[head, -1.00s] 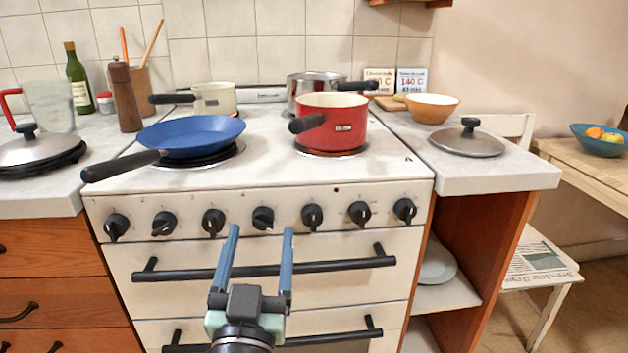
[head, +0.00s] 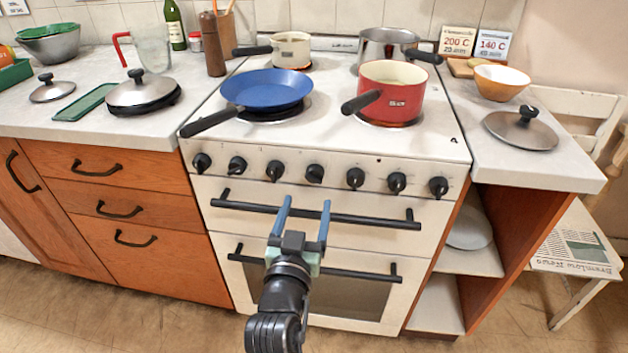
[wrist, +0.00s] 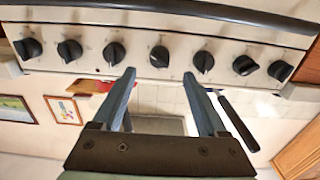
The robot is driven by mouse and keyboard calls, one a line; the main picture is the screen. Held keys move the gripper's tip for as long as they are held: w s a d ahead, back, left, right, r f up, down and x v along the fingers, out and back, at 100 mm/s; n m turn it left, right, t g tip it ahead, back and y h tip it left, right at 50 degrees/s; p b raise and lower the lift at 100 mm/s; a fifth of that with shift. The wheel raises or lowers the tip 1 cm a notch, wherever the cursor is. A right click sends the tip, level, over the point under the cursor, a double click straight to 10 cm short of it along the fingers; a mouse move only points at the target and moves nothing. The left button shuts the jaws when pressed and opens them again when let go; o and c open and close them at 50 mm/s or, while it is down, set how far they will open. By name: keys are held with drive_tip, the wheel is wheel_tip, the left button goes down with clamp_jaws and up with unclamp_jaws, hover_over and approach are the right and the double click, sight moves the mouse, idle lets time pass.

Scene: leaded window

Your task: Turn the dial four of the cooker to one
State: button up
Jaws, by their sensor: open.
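The cooker (head: 230,165) is white, with a row of black dials across its front. Dial four (head: 315,173) is the middle one of the row; its pointer direction is too small to tell. In the wrist view, which is upside down, dial four (wrist: 159,56) lies between and just beyond my fingertips. My gripper (head: 304,204) has blue fingers and is open and empty. In the head view its tips show a little below dial four, over the top oven door. In the wrist view my gripper (wrist: 159,74) shows nothing between its fingers. No touch with the dial is visible.
A black oven handle (head: 370,220) runs across just below the dials, behind my fingers. The floor ahead of the drawers is clear.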

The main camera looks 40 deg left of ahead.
sight(313, 182)
drive_tip(key=x, duration=0.7)
drive_tip(key=shift+w+a, duration=0.1)
drive_tip(key=shift+w, duration=0.15)
clamp_jaws()
